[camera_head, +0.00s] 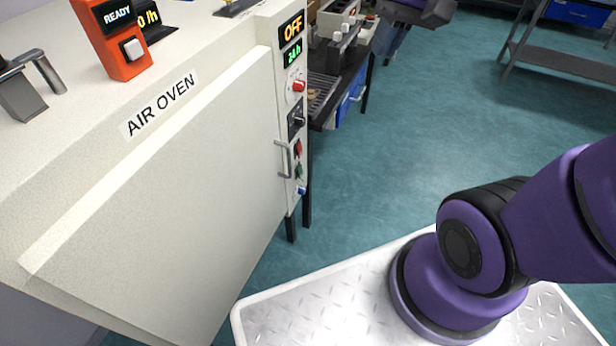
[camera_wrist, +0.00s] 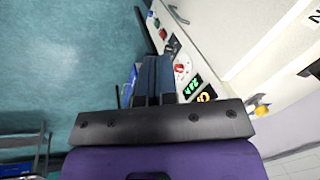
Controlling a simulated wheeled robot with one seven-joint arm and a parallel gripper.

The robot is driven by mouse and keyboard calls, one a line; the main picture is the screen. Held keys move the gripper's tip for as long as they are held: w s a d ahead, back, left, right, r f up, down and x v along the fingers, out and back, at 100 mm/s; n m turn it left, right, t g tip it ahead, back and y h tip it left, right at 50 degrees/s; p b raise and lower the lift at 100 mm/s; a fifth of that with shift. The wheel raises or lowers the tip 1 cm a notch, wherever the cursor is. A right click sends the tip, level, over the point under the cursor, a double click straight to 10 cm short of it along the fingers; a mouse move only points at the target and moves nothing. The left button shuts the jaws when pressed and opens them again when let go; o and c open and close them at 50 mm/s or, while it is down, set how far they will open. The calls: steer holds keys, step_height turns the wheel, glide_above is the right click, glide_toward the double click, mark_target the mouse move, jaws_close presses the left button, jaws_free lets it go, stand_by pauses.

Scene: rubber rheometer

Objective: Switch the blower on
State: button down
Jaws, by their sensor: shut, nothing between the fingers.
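The air oven (camera_head: 160,190) fills the left of the head view, its door shut. Its control panel (camera_head: 291,100) is on the right edge of the front. The panel has a lit OFF display (camera_head: 292,28), a green display (camera_head: 292,53), a red knob (camera_head: 298,86), a black switch (camera_head: 297,120), red and green buttons (camera_head: 299,170) and a blue knob (camera_head: 301,190). I cannot read which one is the blower's. My gripper (camera_head: 390,42) is at the top of the head view, right of the panel and apart from it. In the wrist view its fingers (camera_wrist: 152,78) are together and empty, with the panel beside them.
An orange READY unit (camera_head: 122,45) stands on the oven top. A dark bench (camera_head: 345,80) with equipment and blue drawers is behind the panel. A grey shelf (camera_head: 560,65) stands at the upper right. The teal floor (camera_head: 440,120) between is clear.

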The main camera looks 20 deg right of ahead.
mark_target(300, 172)
steer(key=w+d+f+m+y, duration=0.1)
steer(key=w+f+m+y, duration=0.4)
steer(key=w+f, duration=0.65)
steer(key=w+d+f+m+y, duration=0.2)
steer(key=w+f+m+y, duration=0.5)
steer(key=f, duration=0.7)
steer(key=s+d+f+m+t+h, duration=0.1)
steer(key=f+m+t, duration=0.4)
steer(key=f, duration=1.1)
steer(key=d+f+m+t+h, duration=0.2)
steer(key=d+f+m+t, duration=0.2)
steer(key=f, duration=1.2)
steer(key=m+t, duration=0.1)
steer(key=m, duration=0.2)
steer(key=shift+s+f+m, duration=0.25)
steer(key=shift+s+m, duration=0.1)
steer(key=shift+m, duration=0.05)
steer(key=x, duration=1.4)
steer(key=shift+w+d, duration=0.1)
